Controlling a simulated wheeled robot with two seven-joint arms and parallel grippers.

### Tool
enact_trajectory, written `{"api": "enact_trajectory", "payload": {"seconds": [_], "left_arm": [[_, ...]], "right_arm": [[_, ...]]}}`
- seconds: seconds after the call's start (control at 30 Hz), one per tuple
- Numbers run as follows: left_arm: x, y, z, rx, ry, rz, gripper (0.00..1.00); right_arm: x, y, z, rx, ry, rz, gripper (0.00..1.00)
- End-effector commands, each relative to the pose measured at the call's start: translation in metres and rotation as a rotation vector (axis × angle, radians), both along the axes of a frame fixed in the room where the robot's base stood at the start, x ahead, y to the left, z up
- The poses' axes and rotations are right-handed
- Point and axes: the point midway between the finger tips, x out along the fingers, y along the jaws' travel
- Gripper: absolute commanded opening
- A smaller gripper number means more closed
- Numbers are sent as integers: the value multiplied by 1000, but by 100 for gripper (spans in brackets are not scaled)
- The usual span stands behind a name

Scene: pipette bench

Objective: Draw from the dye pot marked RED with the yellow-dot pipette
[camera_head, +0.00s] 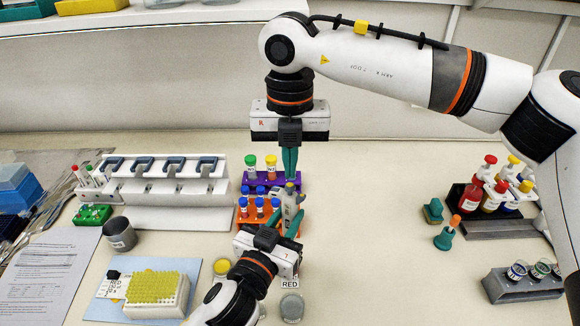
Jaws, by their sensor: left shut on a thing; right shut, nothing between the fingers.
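A pale grey-white pipette (290,205) stands roughly upright in the middle of the bench, in front of the tube racks. My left gripper (282,224) is shut on it with its teal fingers. A dot on the pipette is too small to make out clearly. My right gripper (290,172) is shut and empty, just above and behind the pipette's top; I cannot tell whether they touch. A label reading RED (290,284) stands at the front, right of my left gripper, by a round grey pot (291,307). The pot's contents cannot be made out.
A purple rack (305,184) and an orange rack (248,223) hold capped tubes close behind the pipette. A yellow-topped pot (222,266), yellow tip box (160,311), grey cup (120,236) and white stand (155,190) lie left.

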Motion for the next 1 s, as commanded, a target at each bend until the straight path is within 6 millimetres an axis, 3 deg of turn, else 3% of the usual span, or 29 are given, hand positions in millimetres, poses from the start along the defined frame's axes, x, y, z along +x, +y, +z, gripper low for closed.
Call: {"api": "enact_trajectory", "payload": {"seconds": [0.4,0.8,1.0], "left_arm": [[0,0,0,0,-1,0,0],[0,0,1,0,-1,0,0],[0,0,11,-2,-1,0,0]], "right_arm": [[0,0,40,0,-1,-1,0],[0,0,46,0,1,0,0],[0,0,55,0,0,0,0]]}}
